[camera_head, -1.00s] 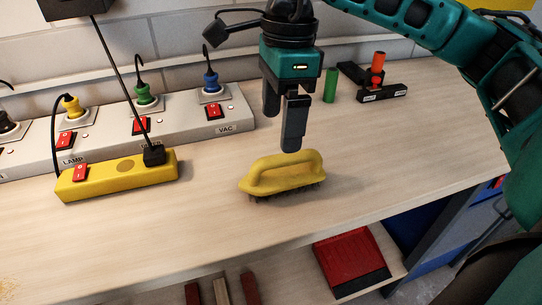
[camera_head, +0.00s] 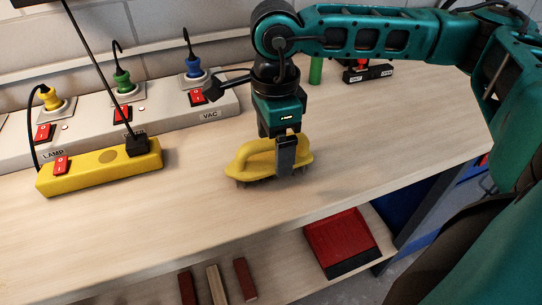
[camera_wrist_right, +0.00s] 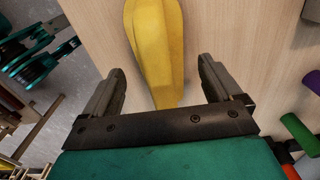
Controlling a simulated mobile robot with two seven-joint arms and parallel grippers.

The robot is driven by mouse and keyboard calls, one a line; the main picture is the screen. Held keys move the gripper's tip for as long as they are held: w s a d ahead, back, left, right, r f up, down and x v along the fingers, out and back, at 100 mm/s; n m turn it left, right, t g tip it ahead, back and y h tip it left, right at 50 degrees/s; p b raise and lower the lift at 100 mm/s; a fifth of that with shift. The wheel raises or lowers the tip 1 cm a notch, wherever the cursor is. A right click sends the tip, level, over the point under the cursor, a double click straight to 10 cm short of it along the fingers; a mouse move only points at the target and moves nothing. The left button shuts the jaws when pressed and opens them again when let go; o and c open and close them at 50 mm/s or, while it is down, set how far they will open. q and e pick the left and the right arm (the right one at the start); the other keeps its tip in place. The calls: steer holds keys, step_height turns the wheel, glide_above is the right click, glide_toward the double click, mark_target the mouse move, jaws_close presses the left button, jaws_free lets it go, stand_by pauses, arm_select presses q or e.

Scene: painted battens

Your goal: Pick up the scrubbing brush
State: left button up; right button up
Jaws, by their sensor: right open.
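The yellow scrubbing brush (camera_head: 254,160) stands bristles down on the wooden bench, its handle arching on top. My right gripper (camera_head: 285,158) points down at the brush, with one finger in front of its right part. In the right wrist view the brush (camera_wrist_right: 156,45) lies between the two open fingers of the right gripper (camera_wrist_right: 160,92), with a gap showing on each side. The far finger is hidden behind the brush in the head view.
A yellow power strip (camera_head: 100,168) lies left of the brush. A grey socket panel (camera_head: 215,115) with red switches runs along the wall. A green cylinder (camera_head: 316,70) stands behind. A red dustpan (camera_head: 340,240) and several sticks lie on the shelf below. The bench front is clear.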

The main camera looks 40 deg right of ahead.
steer(key=shift+f, duration=0.9)
steer(key=c, duration=1.2)
steer(key=shift+w+r, duration=0.1)
step_height(320, 180, up, 20)
steer(key=shift+f+p, duration=0.1)
steer(key=shift+p, duration=0.75)
steer(key=o, duration=0.6)
steer(key=shift+c, duration=0.2)
steer(key=c, duration=0.4)
